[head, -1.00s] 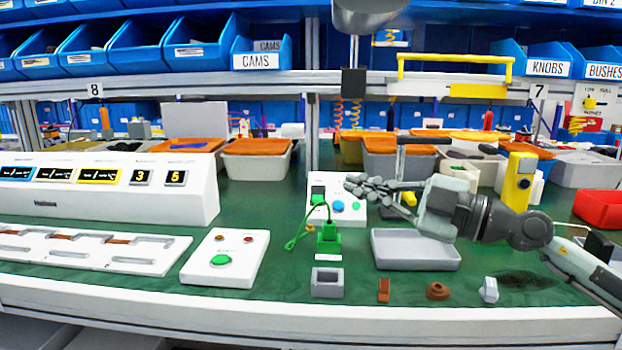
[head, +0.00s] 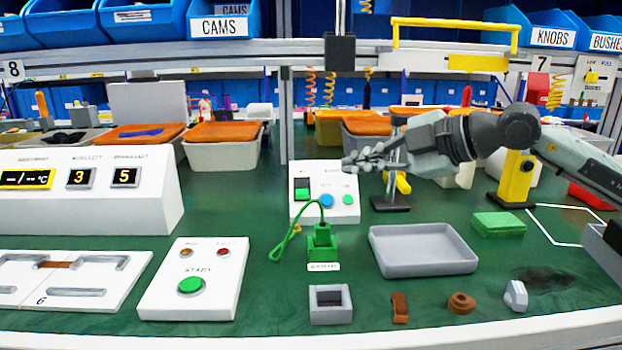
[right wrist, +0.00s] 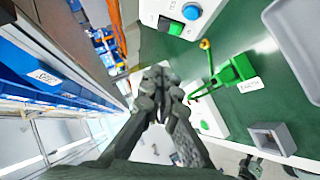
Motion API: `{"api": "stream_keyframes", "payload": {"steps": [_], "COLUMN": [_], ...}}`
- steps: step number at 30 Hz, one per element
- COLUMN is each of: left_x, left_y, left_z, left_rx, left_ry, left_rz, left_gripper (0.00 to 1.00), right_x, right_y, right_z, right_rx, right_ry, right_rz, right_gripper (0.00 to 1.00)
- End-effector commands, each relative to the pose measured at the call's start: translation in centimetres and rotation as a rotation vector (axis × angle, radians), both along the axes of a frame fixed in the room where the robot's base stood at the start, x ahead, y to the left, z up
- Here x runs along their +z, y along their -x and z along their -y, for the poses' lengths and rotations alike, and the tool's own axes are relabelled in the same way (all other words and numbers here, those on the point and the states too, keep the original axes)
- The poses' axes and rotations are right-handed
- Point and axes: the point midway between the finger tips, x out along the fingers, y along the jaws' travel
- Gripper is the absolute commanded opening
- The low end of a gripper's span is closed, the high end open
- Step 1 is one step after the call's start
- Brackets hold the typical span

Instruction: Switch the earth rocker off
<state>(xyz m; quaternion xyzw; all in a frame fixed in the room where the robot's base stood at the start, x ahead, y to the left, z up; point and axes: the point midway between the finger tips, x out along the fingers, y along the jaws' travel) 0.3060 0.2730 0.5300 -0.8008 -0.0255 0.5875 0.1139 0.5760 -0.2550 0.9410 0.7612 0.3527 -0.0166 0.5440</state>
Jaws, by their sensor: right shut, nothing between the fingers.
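A white panel box (head: 325,209) stands on the green bench in the middle of the head view. It carries a black and green rocker switch (head: 302,188) at its left, a blue round button (head: 326,201) and a green round button (head: 347,199). The rocker also shows in the right wrist view (right wrist: 170,26), with its green half visible. I cannot read the panel labels. My right gripper (head: 350,163) is shut and empty, fingers pointing left at the panel's upper right edge. It also shows in the right wrist view (right wrist: 156,80). My left gripper is out of view.
A green plug block with a cable (head: 321,240) stands in front of the panel. A grey tray (head: 422,262) lies to the right, a white start box (head: 195,280) front left. A black stand (head: 390,203) is beside the panel.

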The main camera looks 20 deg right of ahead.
Motion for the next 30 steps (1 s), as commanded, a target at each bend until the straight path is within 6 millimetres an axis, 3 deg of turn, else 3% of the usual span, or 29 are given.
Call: {"api": "stream_keyframes", "payload": {"steps": [3,7,18,24,30], "left_x": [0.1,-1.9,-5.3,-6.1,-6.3], "left_y": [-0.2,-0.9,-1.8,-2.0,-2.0], "left_z": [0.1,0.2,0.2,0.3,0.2], "left_rx": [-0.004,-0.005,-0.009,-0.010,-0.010], "left_ry": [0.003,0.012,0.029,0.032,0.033], "left_rz": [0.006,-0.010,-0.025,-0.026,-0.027], "left_gripper": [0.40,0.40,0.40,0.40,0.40], "right_x": [-0.2,-0.6,-3.9,-5.8,-6.3], "right_y": [-0.5,-1.8,-7.7,-9.9,-10.6], "right_z": [-0.4,-1.5,-5.5,-4.5,-4.3], "right_rx": [0.002,0.004,0.003,0.000,0.000], "right_ry": [-0.005,-0.006,-0.004,-0.002,-0.001], "right_rz": [-0.001,0.000,0.000,-0.002,0.000], "right_gripper": [0.00,0.00,0.00,0.00,0.00]}}
